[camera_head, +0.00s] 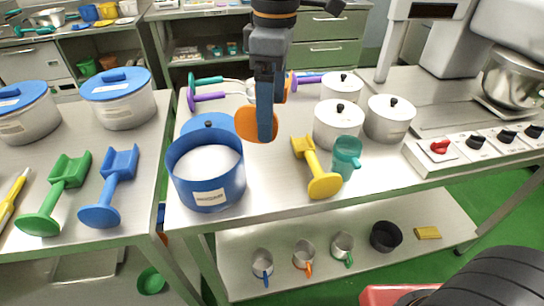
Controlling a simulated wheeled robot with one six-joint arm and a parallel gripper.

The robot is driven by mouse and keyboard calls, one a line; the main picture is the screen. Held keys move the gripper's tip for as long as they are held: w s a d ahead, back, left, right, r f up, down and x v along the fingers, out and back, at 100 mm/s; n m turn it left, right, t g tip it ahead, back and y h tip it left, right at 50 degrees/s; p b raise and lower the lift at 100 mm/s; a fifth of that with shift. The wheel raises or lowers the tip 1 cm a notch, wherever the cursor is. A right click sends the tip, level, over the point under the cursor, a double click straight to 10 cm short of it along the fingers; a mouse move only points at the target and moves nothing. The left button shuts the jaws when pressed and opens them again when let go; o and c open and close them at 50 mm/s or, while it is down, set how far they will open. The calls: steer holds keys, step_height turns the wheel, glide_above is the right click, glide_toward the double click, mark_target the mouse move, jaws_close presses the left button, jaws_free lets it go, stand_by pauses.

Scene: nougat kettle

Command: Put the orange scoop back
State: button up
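The orange scoop (243,123) is in the middle of the head view, behind my gripper. Its rounded orange end shows around the lower part of the gripper, and a small orange part shows at the gripper's upper right. Its middle is hidden. My gripper (265,132) points down over the centre table, in line with the scoop. I see it edge-on, so I cannot tell whether its fingers are apart or closed on the scoop, or whether the scoop touches the table.
A blue pot (205,180) stands left of the gripper. A yellow scoop (317,170) and teal jug (346,157) are to the right, with white lidded pots (338,127) behind. Green (58,190) and blue (112,185) scoops lie on the left table (130,150). Bare table lies ahead of the yellow scoop.

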step_height(320, 180, down, 16)
steer(key=shift+s+f+p, duration=0.1)
steer(key=shift+f+p, duration=0.1)
steer(key=shift+p, duration=0.55)
steer(key=shift+f, duration=0.15)
steer(key=o, duration=0.9)
step_height(320, 180, up, 12)
steer(key=shift+d+r+b, duration=0.15)
steer(key=shift+r+b, duration=0.05)
steer(key=shift+b, duration=0.45)
